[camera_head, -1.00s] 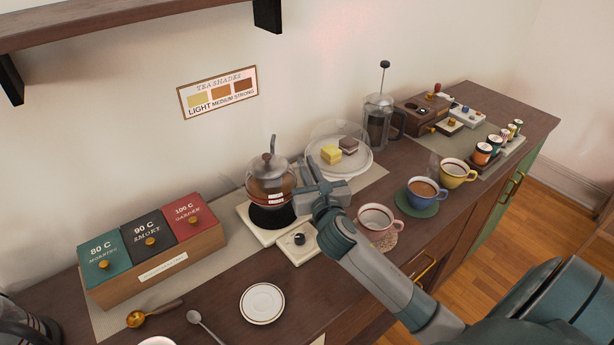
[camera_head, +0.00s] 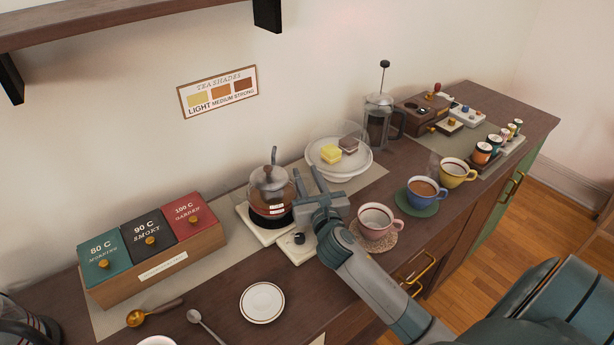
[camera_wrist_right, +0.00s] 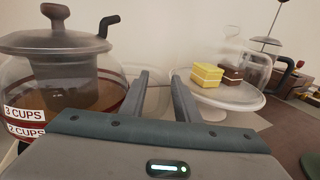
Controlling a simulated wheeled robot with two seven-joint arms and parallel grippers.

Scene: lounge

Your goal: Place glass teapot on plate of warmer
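The glass teapot (camera_head: 268,203), with a grey lid and amber liquid, stands upright over the black plate (camera_head: 282,222) of the white warmer (camera_head: 252,228). It appears to rest on the plate, though its base is partly hidden. My right gripper (camera_head: 309,182) is just to the teapot's right, its fingers apart with nothing between them. In the right wrist view the teapot (camera_wrist_right: 60,80) is left of the open gripper (camera_wrist_right: 160,85), outside the fingers. My left gripper is not in view.
A domed cake plate (camera_head: 340,168) stands behind my right gripper. A pink cup (camera_head: 375,222) is close to its right, with blue (camera_head: 422,190) and yellow (camera_head: 457,172) cups beyond. A tea box (camera_head: 150,262) stands left, a saucer (camera_head: 262,302) in front.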

